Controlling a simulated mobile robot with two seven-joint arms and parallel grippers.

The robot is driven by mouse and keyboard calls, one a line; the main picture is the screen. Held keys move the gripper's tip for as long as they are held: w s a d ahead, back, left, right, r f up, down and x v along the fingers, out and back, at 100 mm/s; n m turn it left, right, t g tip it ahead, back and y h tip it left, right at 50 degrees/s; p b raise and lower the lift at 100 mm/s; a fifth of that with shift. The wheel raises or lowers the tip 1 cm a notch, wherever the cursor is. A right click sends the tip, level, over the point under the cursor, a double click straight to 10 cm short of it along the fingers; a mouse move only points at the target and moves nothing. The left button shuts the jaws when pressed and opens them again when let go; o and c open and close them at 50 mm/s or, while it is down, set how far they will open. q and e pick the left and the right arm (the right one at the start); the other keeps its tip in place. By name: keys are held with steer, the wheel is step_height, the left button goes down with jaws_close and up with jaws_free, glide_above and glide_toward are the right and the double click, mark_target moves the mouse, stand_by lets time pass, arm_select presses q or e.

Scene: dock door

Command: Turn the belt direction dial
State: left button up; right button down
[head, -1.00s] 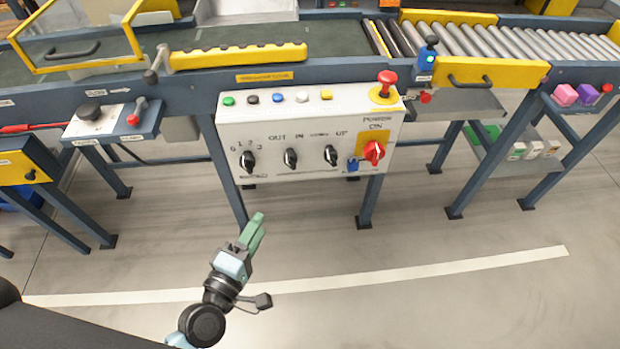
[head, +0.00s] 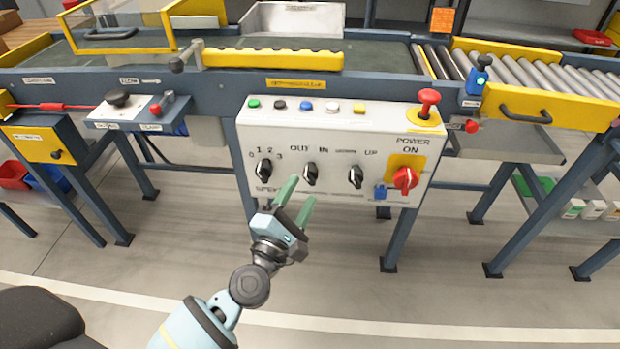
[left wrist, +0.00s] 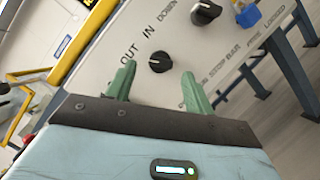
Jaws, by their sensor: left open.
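The belt direction dial (head: 311,174) is a small black knob under the labels OUT and IN on the white control panel (head: 270,130). In the left wrist view the dial (left wrist: 160,62) shows between and beyond the two green fingers. My left gripper (head: 299,194) is open and empty, just in front of and below the dial, with its fingers pointing at the panel. In the left wrist view the left gripper (left wrist: 158,88) has its fingers apart on either side of the dial; I see no contact. My right gripper is not in view.
Other black dials, the speed dial (head: 264,170) and the up/down dial (head: 356,176), flank this dial. A red power switch (head: 405,180), a blue padlock (head: 380,192) and a red mushroom button (head: 428,103) are at the right. The floor in front is clear.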

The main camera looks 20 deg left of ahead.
mark_target(310, 183)
arm_select(q)
steer(key=x, duration=0.5)
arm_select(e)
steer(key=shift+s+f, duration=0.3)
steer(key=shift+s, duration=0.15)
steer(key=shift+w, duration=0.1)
